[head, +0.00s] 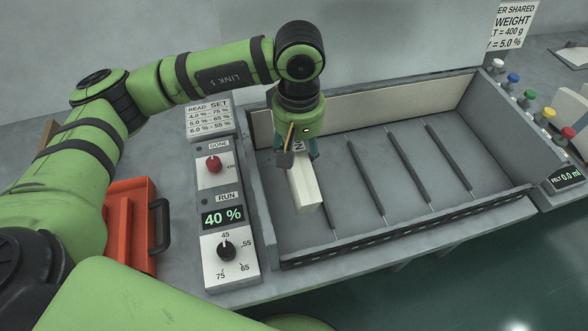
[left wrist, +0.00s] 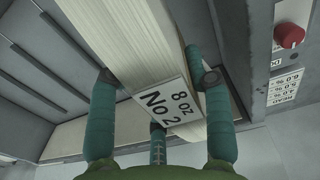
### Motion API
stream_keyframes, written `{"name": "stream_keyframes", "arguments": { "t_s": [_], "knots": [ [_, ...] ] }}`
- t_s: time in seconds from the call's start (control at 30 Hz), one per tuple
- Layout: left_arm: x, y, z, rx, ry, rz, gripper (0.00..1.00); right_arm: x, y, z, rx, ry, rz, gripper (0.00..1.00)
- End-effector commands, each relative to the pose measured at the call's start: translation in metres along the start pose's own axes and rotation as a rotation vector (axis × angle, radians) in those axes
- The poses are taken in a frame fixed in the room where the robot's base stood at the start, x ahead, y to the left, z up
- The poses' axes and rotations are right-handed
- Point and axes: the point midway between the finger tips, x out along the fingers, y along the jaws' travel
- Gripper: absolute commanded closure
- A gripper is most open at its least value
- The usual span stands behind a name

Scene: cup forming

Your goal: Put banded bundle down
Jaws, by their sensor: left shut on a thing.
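The bundle (head: 307,192) is a long cream block. It also shows in the left wrist view (left wrist: 125,45), with a white label reading "8 oz No 2" (left wrist: 166,107). My left gripper (head: 299,157) points down over the left part of the grey tray (head: 355,237), with its teal fingers (left wrist: 158,78) closed on either side of the bundle near its labelled end. The bundle lies lengthwise in the tray's leftmost lane. I cannot tell whether its underside touches the floor. My right gripper is not in view.
Dark divider bars (head: 366,175) split the tray floor, and the lanes to the right look empty. A control panel (head: 224,209) showing 40 % stands left of the tray. An orange case (head: 128,215) lies farther left. Coloured buttons (head: 530,96) line the right side.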

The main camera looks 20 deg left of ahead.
Motion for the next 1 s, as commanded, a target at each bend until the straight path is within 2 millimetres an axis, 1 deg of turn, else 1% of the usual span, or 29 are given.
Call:
{"name": "stream_keyframes", "arguments": {
  "t_s": [0.03, 0.1, 0.23, 0.37, 0.5, 0.6, 0.83, 0.97, 1.0],
  "knots": [
    [0.006, 0.000, 0.000, -0.002, -0.002, -0.001, 1.00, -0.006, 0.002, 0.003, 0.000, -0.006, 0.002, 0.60],
    [0.017, 0.000, 0.000, 0.000, -0.001, 0.000, 1.00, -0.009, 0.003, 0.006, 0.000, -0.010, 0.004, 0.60],
    [0.028, 0.001, -0.001, -0.002, 0.001, 0.003, 1.00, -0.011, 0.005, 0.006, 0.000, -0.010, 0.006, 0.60],
    [0.037, 0.000, -0.001, -0.002, 0.001, 0.002, 1.00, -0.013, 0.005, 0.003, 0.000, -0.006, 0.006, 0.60],
    [0.056, 0.000, -0.001, -0.002, -0.001, 0.001, 1.00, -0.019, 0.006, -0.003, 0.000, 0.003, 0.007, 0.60],
    [0.066, 0.001, -0.001, -0.001, 0.001, 0.002, 1.00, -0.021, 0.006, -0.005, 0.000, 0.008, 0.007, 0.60],
    [0.067, 0.001, -0.001, -0.001, 0.003, 0.004, 1.00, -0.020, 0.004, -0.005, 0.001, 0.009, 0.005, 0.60],
    [0.071, 0.001, -0.001, -0.001, 0.003, 0.004, 1.00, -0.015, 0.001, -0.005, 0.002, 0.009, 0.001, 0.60],
    [0.071, 0.000, -0.001, -0.001, 0.001, 0.002, 0.38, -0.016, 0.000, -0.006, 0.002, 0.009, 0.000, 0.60]
  ]
}}
